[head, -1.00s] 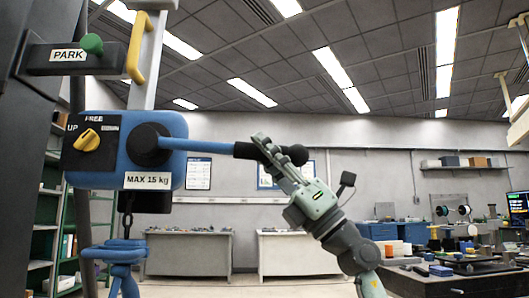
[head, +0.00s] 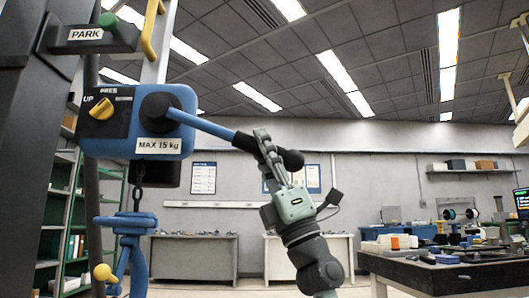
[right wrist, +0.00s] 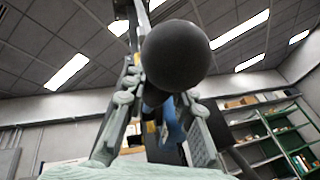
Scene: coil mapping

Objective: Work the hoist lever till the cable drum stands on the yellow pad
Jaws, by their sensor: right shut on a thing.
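The blue hoist (head: 172,145), marked MAX 15 kg, hangs at the left in the head view. Its yellow selector knob (head: 101,108) is beside the UP mark. The blue lever (head: 205,125) slopes down to the right from the black hub. My right gripper (head: 266,143) is shut on the lever's black grip, just short of its round end knob (head: 293,160). In the right wrist view the knob (right wrist: 178,60) fills the upper middle, with the fingers on both sides behind it. My left gripper is out of view. I cannot make out the cable drum or yellow pad.
A chain (head: 137,197) hangs below the hoist over a blue fitting (head: 132,222), with a yellow ball (head: 103,272) beside it. The PARK bracket (head: 90,36) is above. A dark bench (head: 450,272) with small items stands at the right. Floor between is open.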

